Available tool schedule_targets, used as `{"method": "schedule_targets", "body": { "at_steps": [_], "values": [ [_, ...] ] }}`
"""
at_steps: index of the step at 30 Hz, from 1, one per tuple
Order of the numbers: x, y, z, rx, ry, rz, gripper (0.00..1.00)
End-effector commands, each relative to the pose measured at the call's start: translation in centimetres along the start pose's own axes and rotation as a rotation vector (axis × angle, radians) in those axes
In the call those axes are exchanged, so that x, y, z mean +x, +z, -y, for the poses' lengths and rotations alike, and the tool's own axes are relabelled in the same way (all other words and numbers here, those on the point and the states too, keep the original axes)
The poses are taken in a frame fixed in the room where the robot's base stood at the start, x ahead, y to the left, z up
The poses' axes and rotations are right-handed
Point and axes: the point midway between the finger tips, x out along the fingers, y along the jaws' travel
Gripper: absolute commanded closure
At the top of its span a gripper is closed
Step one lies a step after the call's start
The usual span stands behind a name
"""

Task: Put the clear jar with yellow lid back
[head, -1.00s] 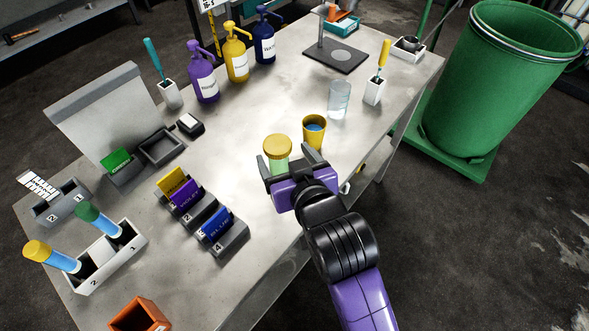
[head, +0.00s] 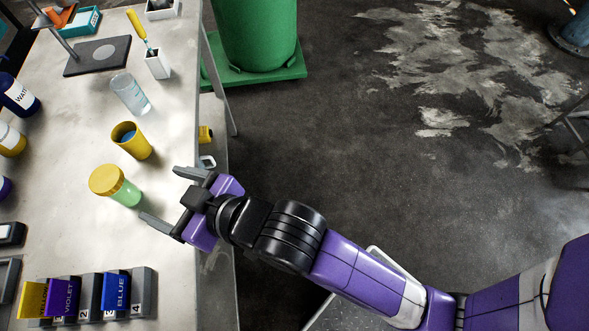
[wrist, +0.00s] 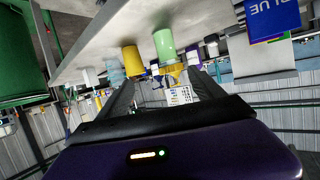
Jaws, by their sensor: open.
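The clear jar with yellow lid (head: 125,192) stands upright on the metal table, with green contents showing below its lid. It also shows in the wrist view (wrist: 165,44), where the picture is upside down. My gripper (head: 163,195) is open and empty at the table's edge. Its two fingers point toward the jar, and the jar stands just beyond the fingertips with a small gap. In the wrist view the jar lies ahead, between the directions of the two fingers (wrist: 158,82).
A yellow cup (head: 131,141) stands close behind the jar, and a clear beaker (head: 130,95) beyond it. Card holders (head: 142,290) numbered 2 and 4 with coloured cards sit at the front. Pump bottles (head: 18,95) line the left. A green bin (head: 258,35) stands off the table.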

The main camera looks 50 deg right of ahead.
Motion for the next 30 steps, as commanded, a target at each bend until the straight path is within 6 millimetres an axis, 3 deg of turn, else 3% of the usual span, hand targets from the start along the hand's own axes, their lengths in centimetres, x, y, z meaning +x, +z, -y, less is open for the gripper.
{"method": "schedule_targets", "body": {
  "at_steps": [1,6,15,21,24,30],
  "values": [
    [-1.2,2.0,-0.7,0.023,0.017,0.006,0.23],
    [-5.8,6.6,-3.1,0.077,0.084,-0.022,0.23],
    [-16.3,12.0,-6.5,0.111,0.216,-0.062,0.23],
    [-23.6,13.2,-7.8,0.096,0.288,-0.084,0.23],
    [-26.1,13.1,-8.1,0.083,0.310,-0.095,0.23],
    [-28.5,12.8,-8.3,0.070,0.329,-0.107,0.23]
  ]
}}
